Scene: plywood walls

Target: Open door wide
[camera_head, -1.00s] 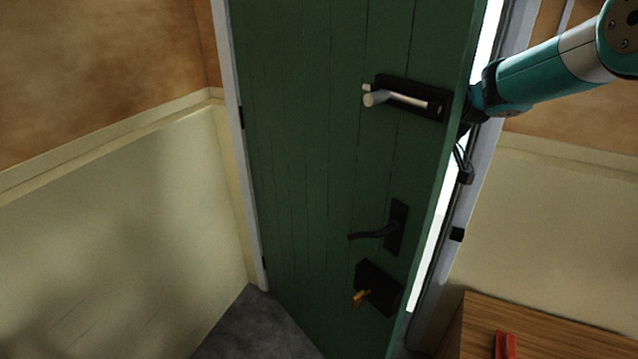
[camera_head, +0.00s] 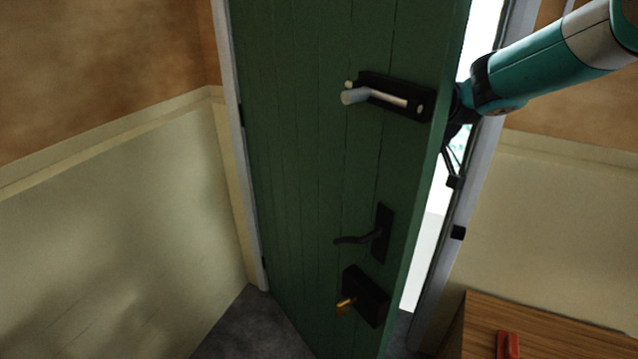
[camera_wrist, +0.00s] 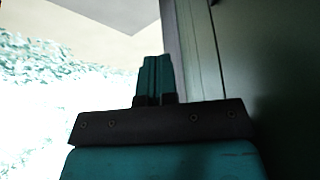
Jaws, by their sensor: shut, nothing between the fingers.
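The green plank door (camera_head: 310,150) stands ajar, with a bright gap along its right edge. A metal bolt handle on a black plate (camera_head: 390,98) is near its top. A dark lever handle (camera_head: 375,236) and a black lock box with a brass knob (camera_head: 365,297) sit below. My arm reaches into the gap from the right, at the door's free edge. My gripper's fingers are mostly hidden behind that edge in the head view. In the wrist view my gripper (camera_wrist: 154,75) is shut and empty, with a dark green surface (camera_wrist: 275,70) close on its right.
The white door frame with a latch plate (camera_head: 458,233) is right of the gap. A wooden cabinet top (camera_head: 540,330) with a red object (camera_head: 508,345) is at lower right. A cream-panelled wall (camera_head: 110,220) is left of the door. Dark floor (camera_head: 255,325) shows below.

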